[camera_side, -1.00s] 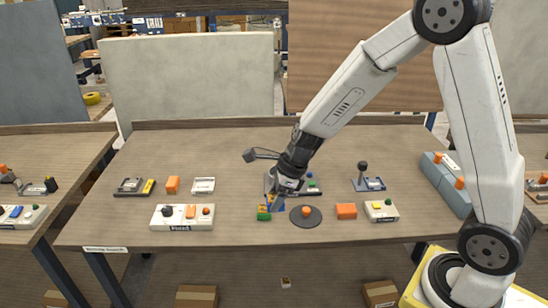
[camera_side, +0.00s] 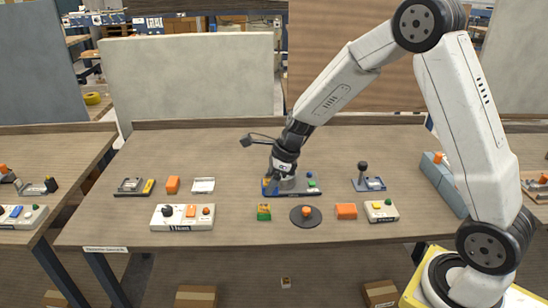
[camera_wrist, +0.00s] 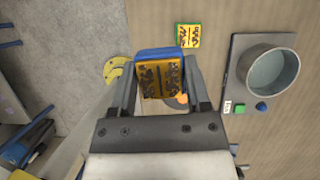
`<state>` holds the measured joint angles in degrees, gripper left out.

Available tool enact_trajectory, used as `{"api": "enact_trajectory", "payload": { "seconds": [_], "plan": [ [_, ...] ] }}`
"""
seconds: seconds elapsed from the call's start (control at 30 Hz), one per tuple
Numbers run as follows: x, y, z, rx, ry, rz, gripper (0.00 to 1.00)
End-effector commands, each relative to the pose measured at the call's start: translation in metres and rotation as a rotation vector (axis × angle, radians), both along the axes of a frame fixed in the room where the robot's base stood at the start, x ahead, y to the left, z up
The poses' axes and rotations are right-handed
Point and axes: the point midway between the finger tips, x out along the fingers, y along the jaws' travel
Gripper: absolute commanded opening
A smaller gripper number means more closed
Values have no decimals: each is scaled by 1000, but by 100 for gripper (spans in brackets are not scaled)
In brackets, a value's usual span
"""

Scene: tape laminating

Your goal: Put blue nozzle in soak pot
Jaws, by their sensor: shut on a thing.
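My gripper (camera_wrist: 162,78) is shut on the blue nozzle (camera_wrist: 158,56), a blue block with a dark-marked yellow-orange face. In the side view my gripper (camera_side: 273,180) holds the nozzle (camera_side: 268,187) above the table, at the left of the soak pot. The soak pot (camera_wrist: 269,92) is a round grey open vessel on a dark base, to the right of the nozzle in the wrist view, apart from it. In the side view the pot (camera_side: 290,184) is partly hidden by my gripper.
A green block with a yellow face (camera_side: 264,212) lies in front of the pot. A dark disc with an orange knob (camera_side: 306,214) is right of it. The pot's base carries a green button (camera_wrist: 240,108) and a blue knob (camera_wrist: 261,107). The table behind is clear.

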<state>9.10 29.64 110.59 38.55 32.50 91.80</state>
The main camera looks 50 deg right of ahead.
Motion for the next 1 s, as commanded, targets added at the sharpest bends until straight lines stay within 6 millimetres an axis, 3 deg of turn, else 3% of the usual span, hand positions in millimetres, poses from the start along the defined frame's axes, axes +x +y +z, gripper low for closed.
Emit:
{"api": "enact_trajectory", "payload": {
  "seconds": [0.2, 0.5, 0.8, 1.0],
  "plan": [
    [37, -39, -1, 5, -4, -11, 0],
    [75, -99, -5, -1, -4, -27, 0],
    [93, -149, -10, -12, 5, -41, 0],
    [97, -162, -11, -16, 8, -45, 0]
  ]
}}
